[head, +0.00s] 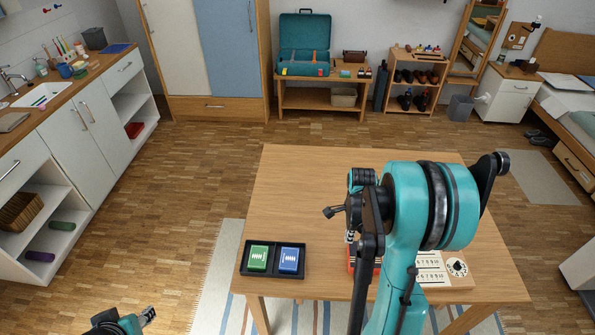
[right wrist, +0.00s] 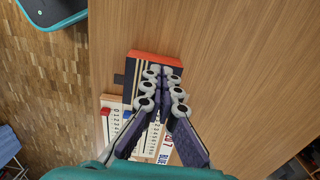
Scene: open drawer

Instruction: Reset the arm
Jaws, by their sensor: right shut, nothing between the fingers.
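My right gripper (head: 350,236) hangs over the right half of the wooden table, partly hidden behind my teal wrist. In the right wrist view my right gripper (right wrist: 163,80) is shut with nothing between its fingers. Behind its fingertips in that view is a red and dark striped box (right wrist: 155,59); I cannot tell whether they touch. In the head view only a red edge of this box (head: 351,262) shows beside my arm. My left gripper (head: 148,315) is low at the bottom left, off the table; its jaw opening is too small to judge.
A black tray (head: 242,271) with a green box (head: 258,257) and a blue box (head: 289,260) is at the table's front left. A number board with a dial (head: 456,267) lies right of my arm. The table's back left (head: 300,185) is clear.

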